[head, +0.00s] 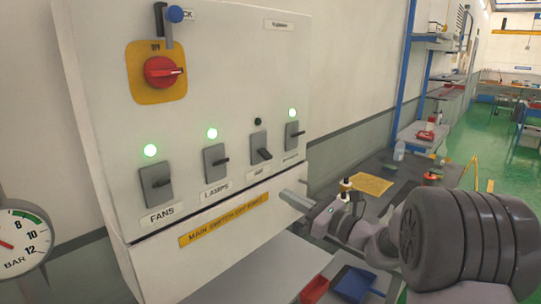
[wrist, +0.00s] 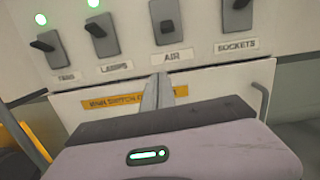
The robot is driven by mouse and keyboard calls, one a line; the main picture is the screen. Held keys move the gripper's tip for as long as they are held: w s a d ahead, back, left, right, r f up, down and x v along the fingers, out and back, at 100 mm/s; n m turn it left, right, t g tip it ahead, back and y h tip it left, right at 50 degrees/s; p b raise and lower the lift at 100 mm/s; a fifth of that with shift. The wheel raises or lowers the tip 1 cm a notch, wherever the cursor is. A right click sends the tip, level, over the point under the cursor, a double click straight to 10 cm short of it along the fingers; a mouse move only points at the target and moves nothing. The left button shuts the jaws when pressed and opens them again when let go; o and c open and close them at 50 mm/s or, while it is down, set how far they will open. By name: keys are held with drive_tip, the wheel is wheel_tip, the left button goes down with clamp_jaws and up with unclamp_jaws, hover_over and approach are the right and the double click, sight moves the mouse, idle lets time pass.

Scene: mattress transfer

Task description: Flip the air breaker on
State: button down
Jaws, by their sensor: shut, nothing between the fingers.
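The air breaker (head: 259,147) is a dark grey switch in the row on the white panel, third from the left. Its lever points more downward than its neighbours', and the small lamp (head: 258,122) above it is dark. In the wrist view the air breaker (wrist: 167,20) is at the top, above its AIR label (wrist: 172,57). My gripper (head: 294,200) is in front of the panel's lower part, below the air and sockets breakers. In the wrist view my gripper's fingertips (wrist: 159,82) are together and empty, just under the AIR label. I cannot tell whether they touch the panel.
The fans (head: 156,183), lamps (head: 215,162) and sockets (head: 292,135) breakers flank it, with green lamps lit. A red rotary switch (head: 161,71) sits above on a yellow plate. A handle (wrist: 262,103) stands out at the lower cover's right. A bench (head: 400,178) lies behind my arm.

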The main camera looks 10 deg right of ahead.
sight(258, 170)
drive_tip(key=shift+m+t+h, duration=0.3)
drive_tip(key=shift+m+t, duration=0.2)
drive_tip(key=x, duration=0.3)
drive_tip(key=d+x, duration=0.1)
drive_tip(key=x, duration=0.2)
drive_tip(key=w+x, duration=0.1)
drive_tip(key=x, duration=0.3)
drive_tip(key=shift+w+d+r, duration=0.2)
drive_tip(key=shift+d, duration=0.15)
drive_tip(key=s+r, duration=0.1)
drive_tip(key=d+r, duration=0.1)
drive_tip(key=r, duration=0.1)
drive_tip(key=shift+s+d+b, duration=0.1)
drive_tip(key=shift+s+b, duration=0.25)
drive_tip(key=shift+r, duration=0.1)
drive_tip(key=shift+r, duration=0.15)
